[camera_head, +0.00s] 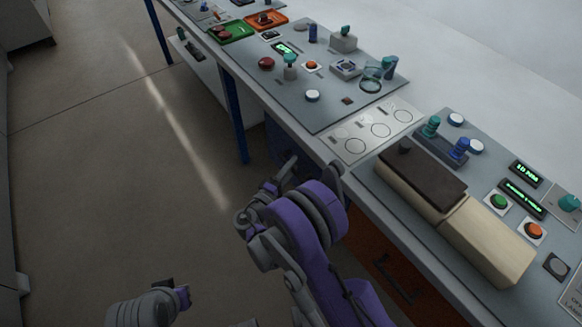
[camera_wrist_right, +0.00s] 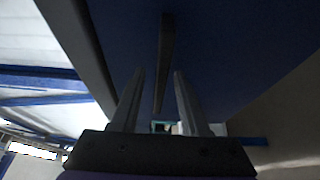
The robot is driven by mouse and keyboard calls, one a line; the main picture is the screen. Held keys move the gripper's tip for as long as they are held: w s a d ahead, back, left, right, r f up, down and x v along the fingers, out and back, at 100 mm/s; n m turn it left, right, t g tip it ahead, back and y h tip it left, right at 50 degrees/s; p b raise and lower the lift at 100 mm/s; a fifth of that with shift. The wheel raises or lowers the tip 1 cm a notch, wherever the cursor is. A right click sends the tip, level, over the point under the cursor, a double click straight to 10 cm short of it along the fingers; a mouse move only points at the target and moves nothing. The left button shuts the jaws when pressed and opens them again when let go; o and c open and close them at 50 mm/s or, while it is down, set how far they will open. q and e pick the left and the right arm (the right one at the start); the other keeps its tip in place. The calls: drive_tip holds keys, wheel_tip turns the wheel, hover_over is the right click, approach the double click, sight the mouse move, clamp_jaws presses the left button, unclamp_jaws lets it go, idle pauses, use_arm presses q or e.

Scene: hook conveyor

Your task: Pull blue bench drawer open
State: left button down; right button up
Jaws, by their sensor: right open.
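The blue drawer (camera_head: 279,143) is under the bench, left of my right arm in the head view; my arm hides part of it. In the right wrist view its blue front (camera_wrist_right: 235,50) fills much of the picture, with a dark bar handle (camera_wrist_right: 166,55) running along it. My right gripper (camera_head: 281,178) is at the drawer front. In the wrist view its two fingers (camera_wrist_right: 158,100) are apart, one on each side of the handle's line; I cannot tell whether they touch it. My left gripper (camera_head: 178,292) is low over the floor, away from the bench, its jaws unclear.
An orange drawer (camera_head: 375,258) with a dark handle is under the bench, partly behind my right arm. The bench top (camera_head: 330,150) carries buttons, displays and a long beige and brown box (camera_head: 480,240). A blue bench leg (camera_head: 236,125) stands left of the blue drawer. The floor at left is clear.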

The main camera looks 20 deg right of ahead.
clamp_jaws()
idle(1.3)
